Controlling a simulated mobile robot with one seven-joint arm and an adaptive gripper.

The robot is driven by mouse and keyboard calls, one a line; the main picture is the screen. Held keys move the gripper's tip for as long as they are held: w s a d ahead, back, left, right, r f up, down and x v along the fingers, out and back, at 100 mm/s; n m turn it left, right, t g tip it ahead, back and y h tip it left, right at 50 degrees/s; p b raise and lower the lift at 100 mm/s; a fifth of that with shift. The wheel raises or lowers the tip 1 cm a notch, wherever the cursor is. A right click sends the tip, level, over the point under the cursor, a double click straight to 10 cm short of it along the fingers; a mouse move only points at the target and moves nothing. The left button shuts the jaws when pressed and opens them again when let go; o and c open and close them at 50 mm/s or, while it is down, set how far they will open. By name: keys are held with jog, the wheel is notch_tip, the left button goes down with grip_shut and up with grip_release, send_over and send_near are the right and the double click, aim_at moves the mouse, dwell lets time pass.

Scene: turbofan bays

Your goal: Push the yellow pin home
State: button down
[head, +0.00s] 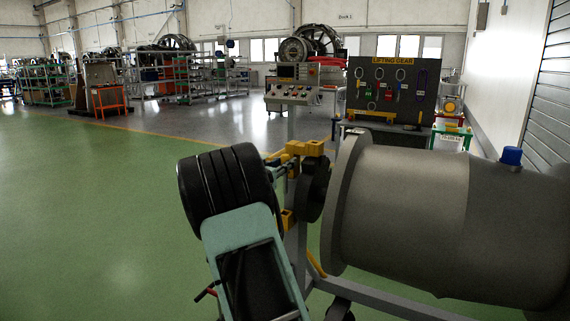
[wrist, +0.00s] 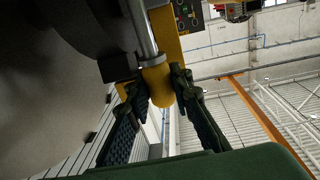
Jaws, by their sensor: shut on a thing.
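The yellow pin (wrist: 157,88) shows in the wrist view as a rounded yellow end, below a grey collar and a silver rod (wrist: 137,25). The dark fingers of my gripper (wrist: 160,82) stand on both sides of it and are shut on it. How deep the pin sits cannot be told. In the head view my black wrist is beside a stand with yellow blocks (head: 305,148); it hides most of my gripper, and which yellow part there is the pin is unclear.
A large grey cylindrical casing (head: 400,215) fills the right of the head view, with a black disc (head: 312,188) at its left end. A blue cap (head: 511,156) sits on top. A control console (head: 290,92) and tool board (head: 393,90) stand behind. Green floor at left is clear.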

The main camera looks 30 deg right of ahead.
aim_at(284, 180)
jog(key=shift+a+r, duration=0.1)
jog(key=shift+r, duration=0.05)
jog(key=shift+f+b, duration=1.35)
jog(key=shift+f, duration=1.65)
jog(key=shift+p, duration=0.85)
jog(key=shift+f+b, duration=1.55)
jog(key=shift+f, duration=1.5)
jog(key=c, duration=1.7)
grip_release()
jog(key=shift+o, duration=0.2)
jog(key=shift+s, duration=0.1)
jog(key=v, duration=1.2)
